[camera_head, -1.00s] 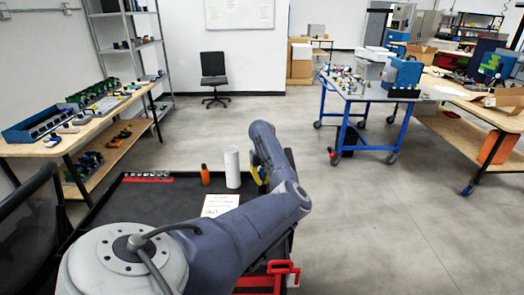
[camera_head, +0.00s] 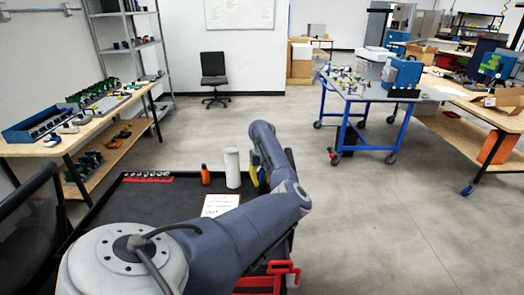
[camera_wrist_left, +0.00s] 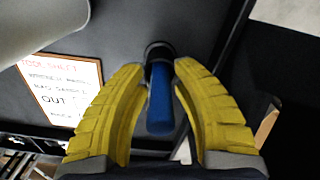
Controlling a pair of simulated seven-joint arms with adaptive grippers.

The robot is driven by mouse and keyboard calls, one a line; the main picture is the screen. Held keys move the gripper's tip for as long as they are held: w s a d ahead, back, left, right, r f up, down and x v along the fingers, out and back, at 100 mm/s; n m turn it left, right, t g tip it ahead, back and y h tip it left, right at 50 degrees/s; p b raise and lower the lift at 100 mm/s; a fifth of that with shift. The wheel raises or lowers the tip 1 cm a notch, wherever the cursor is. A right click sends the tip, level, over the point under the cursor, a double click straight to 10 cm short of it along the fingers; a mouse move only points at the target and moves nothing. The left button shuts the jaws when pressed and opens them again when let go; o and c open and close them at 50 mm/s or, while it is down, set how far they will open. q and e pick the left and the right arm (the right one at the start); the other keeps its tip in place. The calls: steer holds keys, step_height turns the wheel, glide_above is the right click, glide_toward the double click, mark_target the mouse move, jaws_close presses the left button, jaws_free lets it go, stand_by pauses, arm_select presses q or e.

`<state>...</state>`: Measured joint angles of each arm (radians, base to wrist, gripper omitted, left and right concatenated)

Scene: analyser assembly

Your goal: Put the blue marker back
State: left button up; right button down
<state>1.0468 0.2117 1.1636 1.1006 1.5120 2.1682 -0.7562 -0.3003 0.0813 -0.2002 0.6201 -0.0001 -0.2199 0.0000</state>
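The blue marker (camera_wrist_left: 161,100) shows in the left wrist view, its blue end toward the camera and its far end dark. It lies between the yellow fingers of my left gripper (camera_wrist_left: 160,66), whose tips close in on its dark end; they look shut on it, though contact is hard to see. In the head view the left gripper (camera_head: 258,176) is at the right edge of the black table, mostly hidden behind my arm. My right gripper is not in view.
On the black table (camera_head: 140,200) stand a white cylinder (camera_head: 232,168) and an orange marker-like object (camera_head: 205,174), left of my gripper. A printed sheet (camera_head: 220,204) lies in front. A red rack (camera_head: 147,178) is at the back left and a red frame (camera_head: 265,281) at the front right.

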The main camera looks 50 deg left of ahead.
arm_select(q)
step_height(320, 180, up, 10)
steer(key=shift+r, duration=0.95)
